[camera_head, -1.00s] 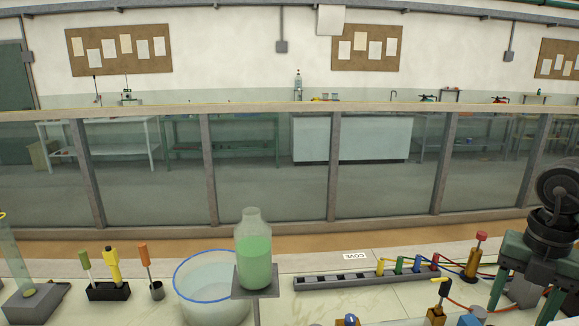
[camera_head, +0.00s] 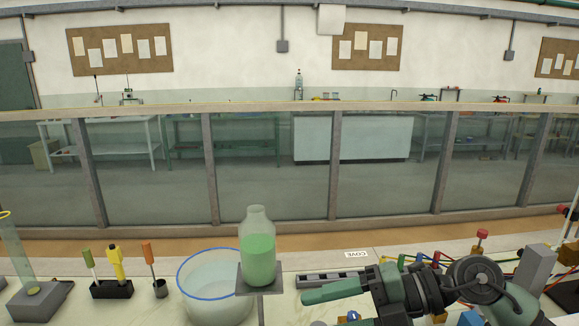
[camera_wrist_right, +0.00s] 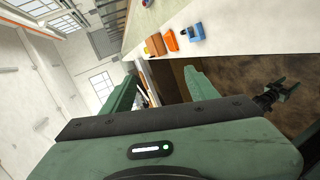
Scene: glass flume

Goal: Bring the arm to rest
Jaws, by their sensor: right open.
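My right gripper (camera_head: 318,309) reaches in from the right in the head view, low over the bench. Its green fingers point left, a little right of the bottle of green liquid (camera_head: 257,260), apart from it. The lower finger is partly cut off by the picture's bottom edge. In the right wrist view the two green fingers of my right gripper (camera_wrist_right: 163,78) stand wide apart with nothing between them. My left gripper does not show in the head view.
The bottle stands on a small raised plate beside a blue-rimmed basin (camera_head: 208,318). My right arm hides part of the dark socket strip (camera_head: 318,279). Handled tools stand in a black holder (camera_head: 112,290). A red-topped post (camera_head: 482,236) and cables lie behind my arm. Glass panels run behind the bench.

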